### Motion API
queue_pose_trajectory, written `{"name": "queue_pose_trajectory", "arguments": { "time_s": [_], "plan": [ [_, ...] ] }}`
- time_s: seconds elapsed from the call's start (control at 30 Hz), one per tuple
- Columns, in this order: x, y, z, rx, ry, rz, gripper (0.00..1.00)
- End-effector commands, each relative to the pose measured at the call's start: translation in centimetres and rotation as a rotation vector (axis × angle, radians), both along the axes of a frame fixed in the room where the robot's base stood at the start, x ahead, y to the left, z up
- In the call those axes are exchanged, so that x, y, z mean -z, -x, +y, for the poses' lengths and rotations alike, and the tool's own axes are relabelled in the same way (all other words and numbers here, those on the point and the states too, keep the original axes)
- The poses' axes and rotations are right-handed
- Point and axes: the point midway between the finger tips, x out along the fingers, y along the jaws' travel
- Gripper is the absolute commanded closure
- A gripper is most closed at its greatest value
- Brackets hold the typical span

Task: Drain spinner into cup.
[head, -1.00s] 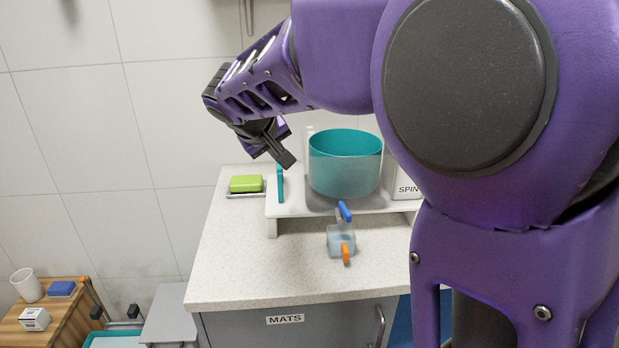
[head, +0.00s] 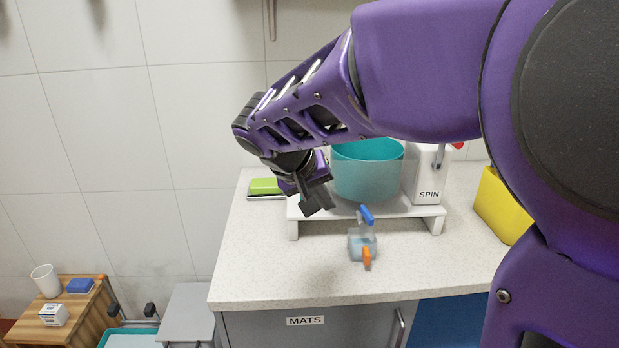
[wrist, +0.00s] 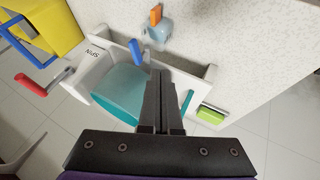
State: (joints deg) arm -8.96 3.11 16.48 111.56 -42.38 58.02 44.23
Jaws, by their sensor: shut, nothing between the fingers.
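The spinner is a teal tub (head: 368,172) on a white stand (head: 425,212), with a white housing marked SPIN (head: 428,180) on its right. A blue tap lever (head: 366,215) sticks out at the stand's front. A clear cup (head: 357,243) with an orange handle (head: 367,258) stands on the counter below the lever. In the wrist view the lever (wrist: 135,51) and cup (wrist: 158,32) lie beyond my fingertips. My gripper (head: 318,202) is shut and empty, in front of the tub's left side and apart from the lever. I cannot tell how full the cup is.
A green block (head: 265,186) sits on a dish left of the stand. A yellow container (head: 503,205) stands right. The speckled counter (head: 270,265) is clear in front. A wooden table (head: 75,312) with a white mug (head: 46,281) is at lower left.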

Motion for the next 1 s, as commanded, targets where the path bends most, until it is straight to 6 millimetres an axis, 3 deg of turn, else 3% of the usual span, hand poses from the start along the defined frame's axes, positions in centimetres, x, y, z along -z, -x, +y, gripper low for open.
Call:
{"name": "queue_pose_trajectory", "arguments": {
  "time_s": [0.4, 0.63, 1.0],
  "plan": [
    [7.2, -3.8, -3.7, 0.002, 0.001, 0.005, 1.0],
    [6.6, -4.1, -6.8, 0.003, 0.0, 0.001, 1.0],
    [6.7, -4.3, -7.4, -0.001, 0.0, 0.0, 1.0]
  ]
}}
